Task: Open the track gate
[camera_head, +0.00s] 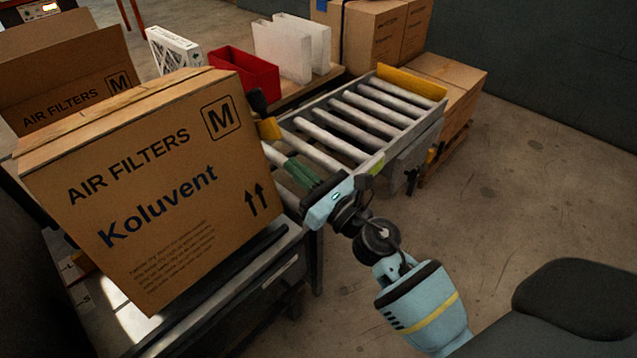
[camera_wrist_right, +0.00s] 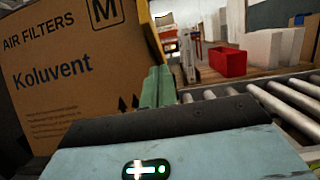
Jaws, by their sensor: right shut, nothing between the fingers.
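A small yellow piece with a dark upright part (camera_head: 268,128) stands at the near end of the rollers, beside the big carton; it looks like the track gate, though the carton hides part of it. A bit of yellow also shows beside the carton in the right wrist view (camera_wrist_right: 165,21). My right gripper (camera_head: 301,169) is shut and empty, its green fingers over the near rollers, close to the carton's right side and short of the yellow piece. The fingers also show in the right wrist view (camera_wrist_right: 157,88). My left gripper is not in view.
The big Koluvent carton (camera_head: 150,185) sits tilted on the near track. The roller track (camera_head: 350,125) is empty and ends at a yellow stop (camera_head: 411,82). A red bin (camera_head: 243,73) and white filters (camera_head: 292,47) stand behind it.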

